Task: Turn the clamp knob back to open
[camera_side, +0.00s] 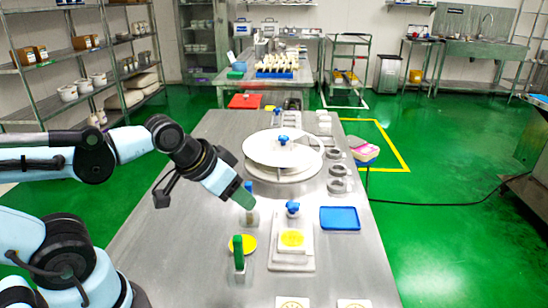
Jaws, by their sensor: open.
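Another blue lobed knob (283,140) sits on top of the round white machine (283,158). I cannot tell from this view which of the two is the clamp knob, or how far either is turned. My gripper (245,197) hangs over the table, left of the nearer knob and apart from it. Its green end is small here, and the fingers are hard to make out. I see nothing clearly held in it.
A green upright block (238,252) stands by a yellow disc (243,244) in front of my gripper. A small pale holder stands just below the gripper. A blue tray (340,218) lies right of the nearer knob. Grey rings (338,178) line the table's right side. The table's near left is clear.

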